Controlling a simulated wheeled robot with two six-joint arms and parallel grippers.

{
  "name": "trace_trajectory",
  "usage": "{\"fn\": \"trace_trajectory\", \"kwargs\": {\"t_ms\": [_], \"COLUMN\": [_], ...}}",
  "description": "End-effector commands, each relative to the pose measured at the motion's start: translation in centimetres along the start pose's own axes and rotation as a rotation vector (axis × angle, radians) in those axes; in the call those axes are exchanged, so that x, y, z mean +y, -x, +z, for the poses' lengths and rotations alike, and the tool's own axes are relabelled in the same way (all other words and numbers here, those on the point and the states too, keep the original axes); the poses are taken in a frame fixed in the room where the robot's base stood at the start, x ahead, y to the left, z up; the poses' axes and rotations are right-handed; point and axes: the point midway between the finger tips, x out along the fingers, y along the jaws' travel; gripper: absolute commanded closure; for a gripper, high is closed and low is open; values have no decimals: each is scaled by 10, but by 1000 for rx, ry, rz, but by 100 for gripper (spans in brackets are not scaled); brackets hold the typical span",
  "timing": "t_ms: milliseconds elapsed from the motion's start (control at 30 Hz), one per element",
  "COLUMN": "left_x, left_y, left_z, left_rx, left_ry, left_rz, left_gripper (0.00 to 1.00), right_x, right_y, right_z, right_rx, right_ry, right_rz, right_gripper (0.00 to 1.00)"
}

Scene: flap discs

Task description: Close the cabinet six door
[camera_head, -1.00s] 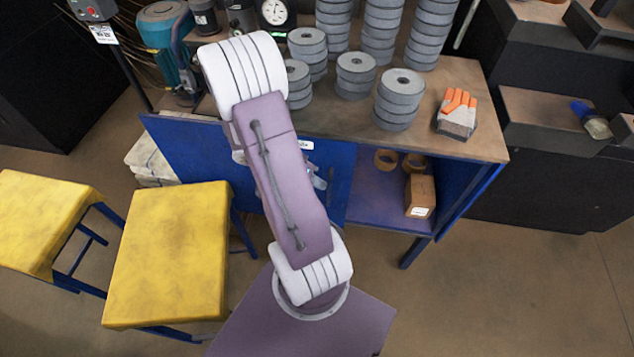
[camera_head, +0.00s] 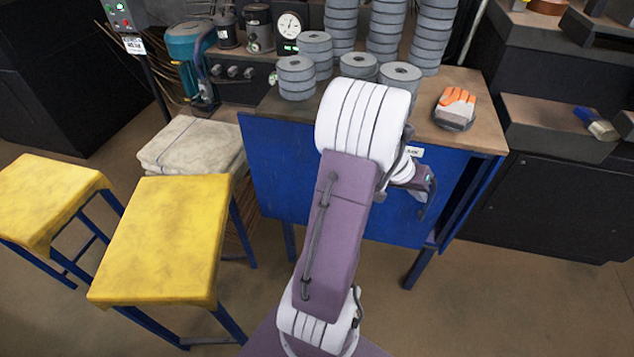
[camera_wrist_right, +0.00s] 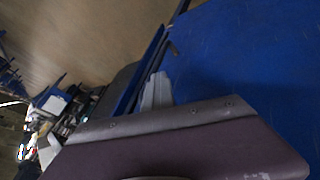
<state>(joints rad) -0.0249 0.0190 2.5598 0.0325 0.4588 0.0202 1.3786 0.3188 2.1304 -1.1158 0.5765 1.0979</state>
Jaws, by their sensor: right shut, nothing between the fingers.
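The cabinet under the workbench has a blue door panel (camera_head: 300,180) across its front in the head view. A narrow dark gap (camera_head: 468,185) shows between the panel and the right side post. My right gripper (camera_head: 424,196) is shut and empty, close in front of the right part of the blue front. My arm hides part of the panel, and I cannot tell whether the fingers touch it. In the right wrist view a blue panel (camera_wrist_right: 250,60) fills the upper right, close to the gripper. My left gripper is not in view.
Stacks of grey flap discs (camera_head: 400,75) and an orange-grey glove (camera_head: 455,108) lie on the bench top (camera_head: 480,125). Two yellow stools (camera_head: 160,240) and a pile of folded cloth (camera_head: 190,147) stand to the left. The floor in front on the right is clear.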

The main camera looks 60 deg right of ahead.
Motion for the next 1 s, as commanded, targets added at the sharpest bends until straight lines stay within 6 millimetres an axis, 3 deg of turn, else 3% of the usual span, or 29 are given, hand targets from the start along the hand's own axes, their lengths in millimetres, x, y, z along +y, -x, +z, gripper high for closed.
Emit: {"fn": "trace_trajectory", "kwargs": {"t_ms": [100, 333, 1000], "left_x": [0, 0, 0], "left_y": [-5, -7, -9], "left_z": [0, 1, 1], "left_rx": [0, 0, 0], "left_ry": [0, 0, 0], "left_rz": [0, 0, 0], "left_gripper": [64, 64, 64], "right_x": [22, 47, 53], "right_y": [-15, -30, -34], "right_z": [-4, -10, -15], "right_rx": [-2, -1, 2], "right_ry": [-5, -2, 1], "right_rz": [4, 1, 5], "right_gripper": [100, 100, 100]}}
